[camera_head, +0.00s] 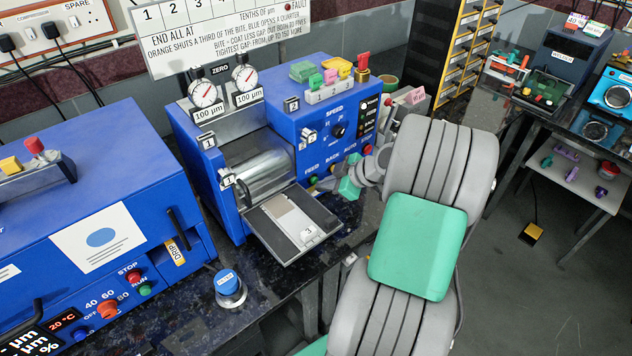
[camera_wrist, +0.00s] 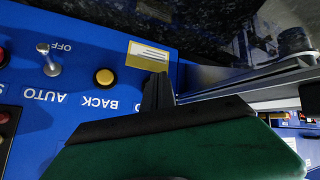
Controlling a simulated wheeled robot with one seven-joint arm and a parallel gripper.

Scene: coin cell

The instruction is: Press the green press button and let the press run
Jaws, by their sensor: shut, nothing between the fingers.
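The blue roller press (camera_head: 258,118) stands on the dark bench in the head view, with a steel roller and a front tray. Its lower front row is labelled FEED, BACK, AUTO and STOP. My gripper (camera_head: 317,187) is shut and empty at the FEED end of this row. In the wrist view, my gripper (camera_wrist: 157,92) has its dark fingertips close against the blue panel, left of the tray edge. The fingers cover the spot beside the BACK label, so no green button shows there. I cannot tell whether they touch it. The yellow button (camera_wrist: 105,77) is uncovered.
The tray (camera_head: 292,222) sticks out left of my gripper, holding a grey plate. A blue oven-like machine (camera_head: 80,200) stands at left with its own green RUN button (camera_head: 145,289).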

